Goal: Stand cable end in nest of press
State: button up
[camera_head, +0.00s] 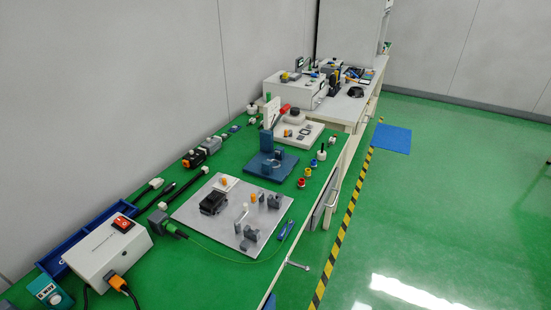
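My gripper is not in view. A blue device with an upright post (267,141) on a flat blue base (262,166) stands at mid-table; it looks like a press. A small round feature on its base may be the nest, but it is too small to tell whether anything stands in it. Behind it is a white-based device (309,134) with a red lever handle (285,108). Several cable ends lie on the green table: one with a pale plug (155,183), a black one (196,181), and a black-and-green connector (175,231) with a thin green cable. I cannot tell which cable end is meant.
A grey plate (225,228) with blocks and a black part lies nearer. A white box with a red switch (108,250) and a blue tray (82,240) stand at the front left. Small red, yellow and blue parts line the right edge. The floor right of the striped line is mostly clear.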

aim_at(270, 164)
jog(key=i+l+u, duration=0.1)
jog(key=l, duration=0.25)
jog(key=i+l+u, duration=0.25)
jog(key=l, duration=0.5)
jog(key=i+l+u, duration=0.25)
jog(key=l, duration=0.55)
jog(key=i+l+u, duration=0.15)
jog(key=l, duration=0.25)
jog(key=i, duration=0.05)
